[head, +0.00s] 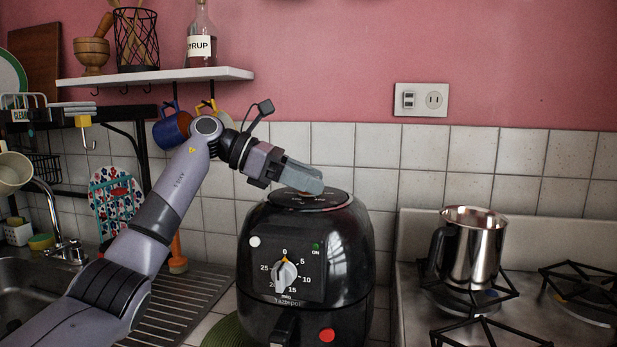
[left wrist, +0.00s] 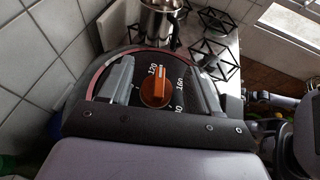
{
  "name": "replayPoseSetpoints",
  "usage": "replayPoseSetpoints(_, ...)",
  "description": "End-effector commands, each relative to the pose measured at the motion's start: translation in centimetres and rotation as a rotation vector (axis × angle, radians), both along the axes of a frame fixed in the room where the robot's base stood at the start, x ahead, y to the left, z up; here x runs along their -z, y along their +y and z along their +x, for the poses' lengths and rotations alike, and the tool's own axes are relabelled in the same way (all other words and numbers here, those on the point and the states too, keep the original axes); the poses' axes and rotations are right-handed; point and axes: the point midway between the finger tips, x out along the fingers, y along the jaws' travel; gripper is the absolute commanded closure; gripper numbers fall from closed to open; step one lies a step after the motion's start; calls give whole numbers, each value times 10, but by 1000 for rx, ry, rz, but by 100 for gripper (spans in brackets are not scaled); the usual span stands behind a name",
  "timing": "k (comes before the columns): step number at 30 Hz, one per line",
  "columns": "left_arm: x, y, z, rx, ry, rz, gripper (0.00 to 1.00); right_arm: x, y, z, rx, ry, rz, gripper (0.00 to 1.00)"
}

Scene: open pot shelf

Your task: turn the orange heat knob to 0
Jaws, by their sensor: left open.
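A black air fryer (head: 350,255) stands on the counter in the head view. The orange heat knob (left wrist: 155,86) is on its top, inside a dark dial with a red rim; the numbers 120 and 160 show beside it. The knob's raised grip points roughly toward 120. My left gripper (head: 308,180) reaches down over the top from the left and hides most of the knob in the head view. In the left wrist view its two grey fingers (left wrist: 160,80) stand open on either side of the knob, with gaps visible. My right gripper is not in view.
The fryer's front has a timer dial (head: 285,275) and a lit green ON mark (head: 315,247). A metal jug (head: 474,245) stands on the stove to the right. A shelf (head: 155,77) with hanging mugs is behind my left arm. A sink is at far left.

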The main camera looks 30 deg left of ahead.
Motion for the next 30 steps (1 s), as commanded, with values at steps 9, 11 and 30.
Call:
replayPoseSetpoints(9, 1, -2, 1, -1, -2, 0, 47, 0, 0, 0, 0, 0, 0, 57)
replayPoseSetpoints(11, 1, -2, 1, -1, -2, 0, 67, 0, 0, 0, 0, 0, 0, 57)
replayPoseSetpoints(30, 6, -2, 0, -152, -2, 7, 93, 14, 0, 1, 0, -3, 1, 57)
